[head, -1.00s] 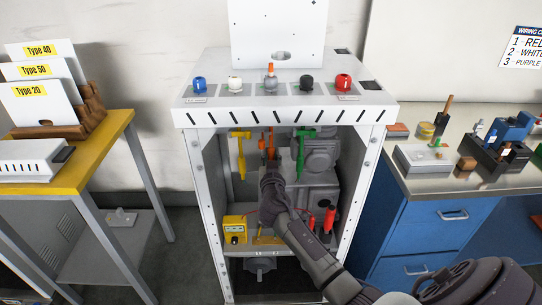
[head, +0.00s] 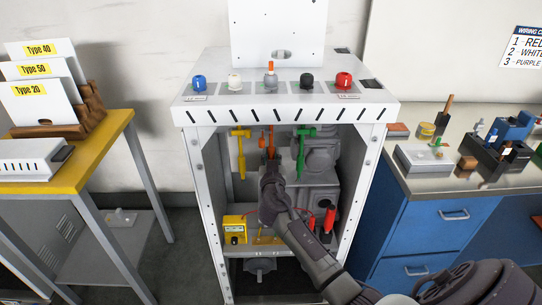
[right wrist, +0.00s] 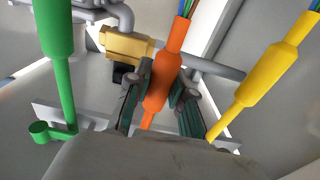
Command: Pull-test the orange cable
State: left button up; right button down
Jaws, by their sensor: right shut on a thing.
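The orange cable (head: 262,139) hangs under the top of the white dispenser frame, between the yellow cable (head: 241,160) and the green cable (head: 302,150). My right gripper (head: 270,160) reaches into the open front from below and is shut on the orange cable. In the right wrist view the two fingers (right wrist: 158,98) press on both sides of the orange sleeve (right wrist: 160,90). The green cable (right wrist: 57,35) and yellow cable (right wrist: 266,75) hang on either side, apart from the fingers. My left gripper is not in view.
The frame's top (head: 290,112) carries several coloured knobs. A yellow meter (head: 234,229) and red-handled probes (head: 329,217) stand on the inner shelf below. The frame's side posts (head: 360,190) flank my arm. A yellow-topped table (head: 110,130) is left, a blue workbench (head: 415,230) right.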

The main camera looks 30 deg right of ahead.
jog(key=shift+s+a+f, duration=0.1)
jog(key=shift+f, duration=0.45)
jog(key=c, duration=1.2)
grip_release()
jog(key=shift+c, duration=0.2)
jog(key=o, duration=1.2)
jog(key=shift+r, duration=0.4)
jog(key=shift+o, duration=0.2)
jog(key=v, duration=0.9)
jog(key=shift+s+b, duration=0.4)
jog(key=shift+b, duration=0.05)
jog(key=shift+a, duration=0.1)
